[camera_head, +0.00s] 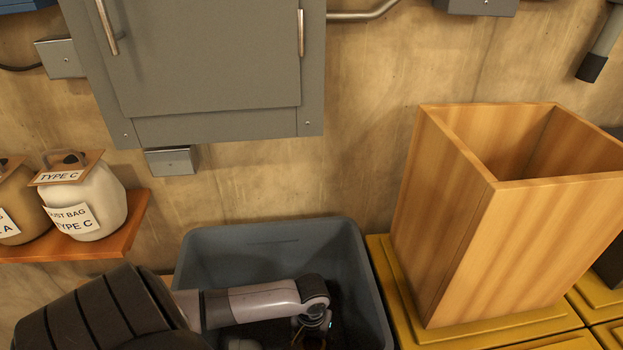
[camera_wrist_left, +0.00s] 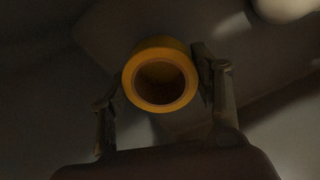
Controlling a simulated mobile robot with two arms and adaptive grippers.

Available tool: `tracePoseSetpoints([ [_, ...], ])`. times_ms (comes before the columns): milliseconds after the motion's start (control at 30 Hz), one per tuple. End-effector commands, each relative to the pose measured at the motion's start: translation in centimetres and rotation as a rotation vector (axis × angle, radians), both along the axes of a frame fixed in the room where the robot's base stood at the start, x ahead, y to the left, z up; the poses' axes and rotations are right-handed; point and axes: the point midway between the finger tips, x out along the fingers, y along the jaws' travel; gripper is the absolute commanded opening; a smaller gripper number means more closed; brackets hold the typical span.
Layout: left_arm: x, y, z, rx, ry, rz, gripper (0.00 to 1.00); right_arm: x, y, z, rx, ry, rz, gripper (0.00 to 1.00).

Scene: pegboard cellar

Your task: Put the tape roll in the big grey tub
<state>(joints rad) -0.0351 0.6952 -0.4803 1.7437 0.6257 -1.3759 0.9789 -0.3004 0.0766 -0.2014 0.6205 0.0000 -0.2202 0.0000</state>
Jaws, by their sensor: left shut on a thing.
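The big grey tub (camera_head: 215,245) stands at the bottom middle of the head view, open at the top. My left arm reaches down into it, and my left gripper (camera_head: 312,335) is low inside the tub, mostly cut off by the frame's lower edge. In the left wrist view, the yellow tape roll (camera_wrist_left: 139,82) is between the fingers of my left gripper (camera_wrist_left: 160,85), with its hole facing the camera. The gripper is shut on the roll. The right finger touches it; contact at the left finger is too dark to tell. My right gripper is not in view.
A tall wooden bin (camera_head: 440,220) stands right of the tub on yellow boxes (camera_head: 480,338). A wooden shelf (camera_head: 125,225) with dust bag jars (camera_head: 95,205) is at the left. A grey wall cabinet (camera_head: 205,60) hangs above the tub.

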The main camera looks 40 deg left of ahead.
Motion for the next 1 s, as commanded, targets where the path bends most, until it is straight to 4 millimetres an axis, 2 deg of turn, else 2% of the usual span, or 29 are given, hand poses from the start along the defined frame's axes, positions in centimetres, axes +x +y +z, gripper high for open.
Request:
tracePoseSetpoints([
  [33, 0.0, 0.0, -0.9, 0.0, 0.0, 0.0, 0.23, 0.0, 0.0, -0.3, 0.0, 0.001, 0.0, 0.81],
  [233, 0.1, -0.1, -2.5, -0.002, -0.001, 0.0, 0.23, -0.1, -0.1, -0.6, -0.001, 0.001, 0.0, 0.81],
  [467, 0.0, -0.1, -5.8, -0.001, -0.001, -0.001, 0.23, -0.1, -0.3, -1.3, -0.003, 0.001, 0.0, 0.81],
  [900, 0.1, 0.0, -6.4, 0.0, -0.001, 0.0, 0.23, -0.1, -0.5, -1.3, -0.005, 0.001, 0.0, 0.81],
  [933, 0.0, 0.0, -6.4, 0.0, -0.001, -0.001, 0.59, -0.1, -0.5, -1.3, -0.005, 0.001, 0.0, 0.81],
  [1000, 0.0, 0.0, -6.4, 0.0, -0.001, -0.001, 0.64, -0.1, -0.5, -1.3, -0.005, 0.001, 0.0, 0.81],
])
